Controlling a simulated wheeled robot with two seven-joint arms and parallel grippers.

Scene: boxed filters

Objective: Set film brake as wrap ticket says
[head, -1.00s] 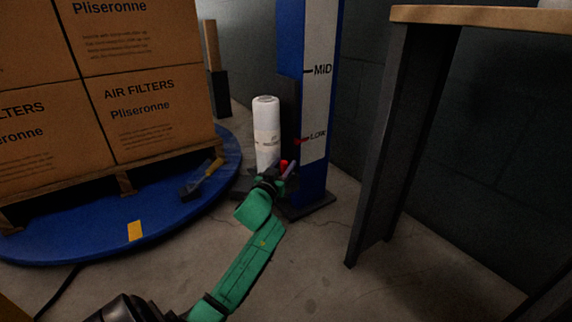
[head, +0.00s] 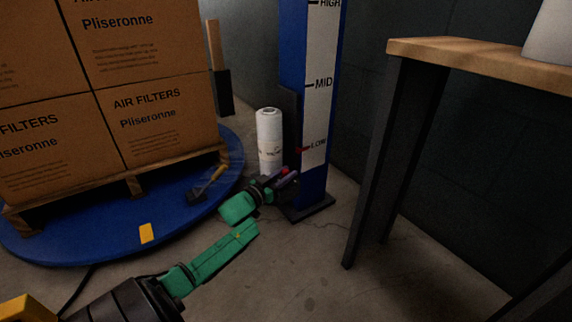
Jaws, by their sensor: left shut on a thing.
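The white film roll (head: 270,135) stands upright beside the blue mast (head: 292,60), with a pale label band low on it. The mast's white scale (head: 321,110) reads HIGH, MID and LOW, and a red pointer (head: 303,149) sits at LOW. My left gripper (head: 284,177), on the green arm, is at the foot of the roll, close to the mast. It is shut on a small red part (head: 284,170), perhaps the brake knob, mostly hidden by the fingers. Any setting marks there are hidden. I see no readable wrap ticket. My right gripper is out of view.
Boxes of air filters (head: 150,110) stand on a pallet on the blue turntable (head: 100,248) at left. A wood-topped table (head: 470,52) stands at right. Bare floor (head: 310,265) lies between.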

